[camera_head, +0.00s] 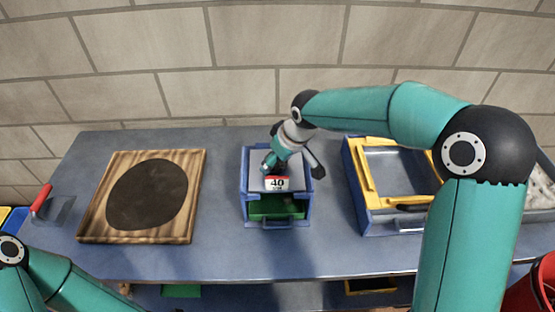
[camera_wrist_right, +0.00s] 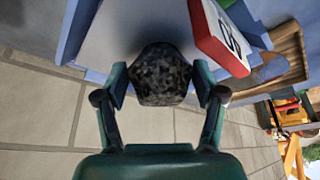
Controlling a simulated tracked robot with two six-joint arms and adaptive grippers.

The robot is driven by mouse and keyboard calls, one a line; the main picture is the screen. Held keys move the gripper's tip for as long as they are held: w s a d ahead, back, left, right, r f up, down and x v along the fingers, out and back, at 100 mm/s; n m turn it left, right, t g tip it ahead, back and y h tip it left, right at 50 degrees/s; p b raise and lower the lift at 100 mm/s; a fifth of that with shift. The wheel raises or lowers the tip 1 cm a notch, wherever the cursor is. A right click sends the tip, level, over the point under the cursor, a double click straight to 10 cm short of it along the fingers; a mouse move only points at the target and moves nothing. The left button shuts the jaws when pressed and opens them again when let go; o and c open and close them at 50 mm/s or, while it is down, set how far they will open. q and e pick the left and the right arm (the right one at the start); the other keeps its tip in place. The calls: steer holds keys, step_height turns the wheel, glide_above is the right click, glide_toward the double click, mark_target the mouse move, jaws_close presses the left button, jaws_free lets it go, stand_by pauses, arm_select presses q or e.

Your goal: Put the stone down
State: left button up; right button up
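A dark, speckled stone (camera_wrist_right: 160,75) sits between the two fingers of my right gripper (camera_wrist_right: 161,88) in the right wrist view, with the pads against its sides. In the head view this gripper (camera_head: 268,168) is over the grey top of the blue jaw crusher (camera_head: 247,190), close to its red-and-white "40" label (camera_head: 277,183). The stone is hidden there behind the gripper. I cannot tell whether the stone touches the crusher. My left arm enters at the lower left, but its gripper is out of view.
A wooden board (camera_head: 94,220) with a dark round patch lies left of the crusher. A red-handled scoop (camera_head: 58,208) is further left. A yellow-framed blue box (camera_head: 365,185) stands right. A green drawer (camera_head: 275,206) is in the crusher's front. The bench (camera_head: 222,250) is clear in front.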

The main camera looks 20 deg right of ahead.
steer(key=shift+o, duration=0.9)
